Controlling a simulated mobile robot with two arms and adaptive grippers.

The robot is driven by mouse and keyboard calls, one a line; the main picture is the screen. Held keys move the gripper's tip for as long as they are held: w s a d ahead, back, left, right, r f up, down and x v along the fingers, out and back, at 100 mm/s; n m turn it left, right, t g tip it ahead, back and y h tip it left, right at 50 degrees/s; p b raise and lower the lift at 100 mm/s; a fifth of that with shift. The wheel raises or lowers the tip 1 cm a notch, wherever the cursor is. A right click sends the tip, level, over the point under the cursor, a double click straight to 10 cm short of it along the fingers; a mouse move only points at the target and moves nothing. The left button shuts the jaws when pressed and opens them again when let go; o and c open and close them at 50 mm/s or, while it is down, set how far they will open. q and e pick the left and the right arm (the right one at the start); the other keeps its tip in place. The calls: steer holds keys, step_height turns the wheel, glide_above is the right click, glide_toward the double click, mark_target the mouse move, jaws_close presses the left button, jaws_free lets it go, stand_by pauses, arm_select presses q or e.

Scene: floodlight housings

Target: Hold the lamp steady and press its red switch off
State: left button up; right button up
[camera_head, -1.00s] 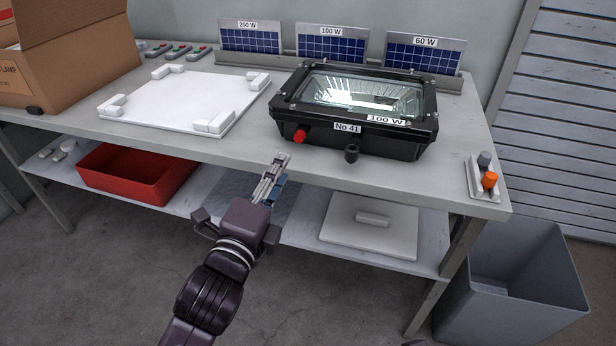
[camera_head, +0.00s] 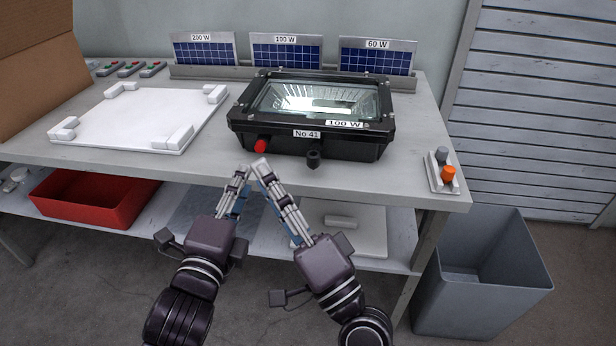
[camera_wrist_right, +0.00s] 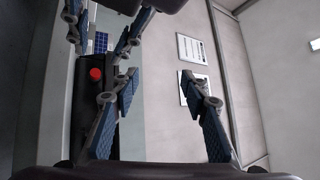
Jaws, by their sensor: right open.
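The lamp (camera_head: 310,112) is a black box housing with a glass front, labelled No 41 and 100 W, lying face up on the bench. Its red switch (camera_head: 260,146) is on the front side, left of a black gland (camera_head: 313,158). In the right wrist view the red switch (camera_wrist_right: 96,74) shows on the dark housing. My left gripper (camera_head: 242,170) is just in front of the switch, left of it; its fingers look apart in the wrist view. My right gripper (camera_head: 259,163) is open and empty below the switch, close beside the left one. Neither visibly touches the lamp.
A white fixture plate (camera_head: 130,115) lies left of the lamp. A cardboard box (camera_head: 35,65) stands at far left. Panels marked 200 W, 100 W and 60 W (camera_head: 377,57) stand behind. A small holder (camera_head: 441,178) sits at right. A red bin (camera_head: 90,200) is below; a grey bin (camera_head: 480,275) stands right.

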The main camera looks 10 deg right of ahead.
mark_target(312, 160)
steer(key=w+d+r+m+t+h, duration=0.15)
steer(key=d+m+h, duration=0.25)
steer(key=m+h, duration=0.45)
steer(key=w+d+r+m+t+h, duration=0.1)
steer(key=d+r+m+t+h, duration=0.25)
steer(key=m, duration=0.75)
steer(key=w+f+m+g+h, duration=0.1)
steer(key=f+m+g, duration=0.2)
steer(key=w+f+m+g+h, duration=0.1)
steer(key=f+m+g, duration=0.1)
steer(key=f+m, duration=0.1)
steer(key=w+f+m+g+h, duration=0.1)
steer(key=f+m+g+h, duration=0.1)
steer(key=f+m+g, duration=0.1)
steer(key=shift+w+f+m+g, duration=0.2)
steer(key=shift+f+m+g, duration=0.1)
steer(key=shift+m, duration=0.35)
steer(key=shift+w+f, duration=0.1)
steer(key=shift+w, duration=0.1)
steer(key=x, duration=0.7)
steer(key=shift+w+d+f, duration=0.1)
steer(key=shift+w+d, duration=0.05)
steer(key=shift+c, duration=0.5)
jaws_close()
